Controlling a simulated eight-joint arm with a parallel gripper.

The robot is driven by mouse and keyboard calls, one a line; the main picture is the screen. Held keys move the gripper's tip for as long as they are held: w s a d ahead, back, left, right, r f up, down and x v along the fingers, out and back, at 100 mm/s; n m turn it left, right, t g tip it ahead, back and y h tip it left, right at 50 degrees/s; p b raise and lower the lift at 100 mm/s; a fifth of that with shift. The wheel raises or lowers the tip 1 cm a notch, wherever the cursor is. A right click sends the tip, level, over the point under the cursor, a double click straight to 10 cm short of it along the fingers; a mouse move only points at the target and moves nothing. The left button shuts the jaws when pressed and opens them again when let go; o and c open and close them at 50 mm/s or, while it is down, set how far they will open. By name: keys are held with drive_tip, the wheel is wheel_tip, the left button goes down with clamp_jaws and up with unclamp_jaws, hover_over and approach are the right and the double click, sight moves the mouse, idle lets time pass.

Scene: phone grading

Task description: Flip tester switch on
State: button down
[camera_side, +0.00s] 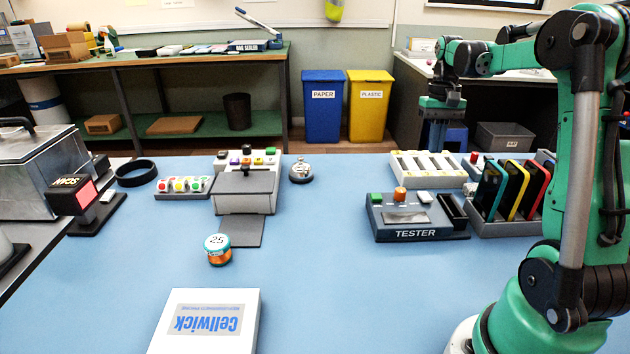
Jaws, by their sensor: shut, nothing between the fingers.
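The tester (415,234) is a dark blue-grey box with its name on the front, at the right of the blue table. Its top has a green part (376,198), an orange knob-like part (400,194), a pale part (425,197) and a grey window. A dark slot sits at its right side. I cannot tell which part is the switch or how it is set. My gripper (434,147) points down, shut and empty. In the picture it is above and behind the tester, over the far edge of a white slotted tray (428,178), apart from the tester.
A rack (483,222) of several coloured phones stands right of the tester. A grey device (245,200), a tray of buttons, a numbered jar (217,250) and a white Cellwick box (207,325) are to the left. The table in front of the tester is clear.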

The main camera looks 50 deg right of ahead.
sight(425, 195)
drive_tip(key=f, duration=0.6)
drive_tip(key=s+a+f, duration=0.1)
drive_tip(key=f, duration=0.2)
drive_tip(key=shift+f, duration=0.35)
drive_tip(key=shift+f+t, duration=0.2)
drive_tip(key=shift+t, duration=0.1)
drive_tip(key=shift+w+d+r, duration=0.2)
drive_tip(key=shift+w+d, duration=0.35)
drive_tip(key=shift+r, duration=0.1)
